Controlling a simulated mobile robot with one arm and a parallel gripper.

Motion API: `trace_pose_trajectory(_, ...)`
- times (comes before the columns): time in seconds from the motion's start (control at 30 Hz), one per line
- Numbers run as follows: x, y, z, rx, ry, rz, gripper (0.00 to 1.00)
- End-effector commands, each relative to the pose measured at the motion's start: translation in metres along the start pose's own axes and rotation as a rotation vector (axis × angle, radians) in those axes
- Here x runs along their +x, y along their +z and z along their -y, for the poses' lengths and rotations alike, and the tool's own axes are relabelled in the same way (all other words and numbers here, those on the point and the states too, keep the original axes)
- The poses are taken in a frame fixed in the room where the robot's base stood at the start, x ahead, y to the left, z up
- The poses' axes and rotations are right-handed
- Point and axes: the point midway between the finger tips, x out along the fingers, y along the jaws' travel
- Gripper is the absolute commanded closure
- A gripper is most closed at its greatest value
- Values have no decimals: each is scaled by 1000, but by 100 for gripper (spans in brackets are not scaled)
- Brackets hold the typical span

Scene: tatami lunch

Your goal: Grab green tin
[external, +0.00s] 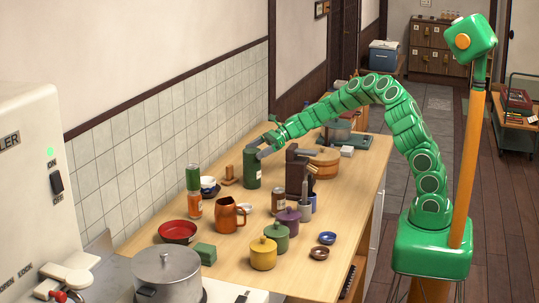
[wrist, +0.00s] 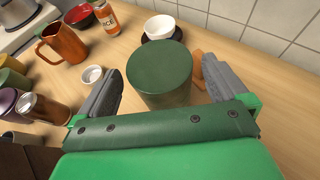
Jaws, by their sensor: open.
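The green tin (external: 251,170) is a tall dark green cylinder, upright on the wooden counter near the tiled wall. In the wrist view the tin (wrist: 160,72) is directly ahead, between my two grey fingers, with its round lid facing the camera. My gripper (external: 265,147) is open at the tin's upper part, coming from the right. In the wrist view my gripper (wrist: 158,78) has a finger on each side of the tin, with a gap visible on the left. Whether the right finger touches it I cannot tell. The tin's lower part is partly hidden in the wrist view.
A brown machine (external: 296,172) stands close right of the tin. A white bowl (wrist: 160,26) on a dark saucer is just beyond it. An orange pitcher (external: 227,215) and several lidded pots are nearer the front.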

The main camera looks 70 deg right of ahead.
Motion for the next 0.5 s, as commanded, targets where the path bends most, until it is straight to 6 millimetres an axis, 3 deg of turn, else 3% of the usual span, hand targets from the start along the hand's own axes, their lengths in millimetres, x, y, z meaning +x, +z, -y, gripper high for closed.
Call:
trace_pose_trajectory(0.2, 21, 2, 0, -1, -1, 0, 0)
trace_pose_trajectory(0.5, 27, 2, 0, -2, -1, 1, 0)
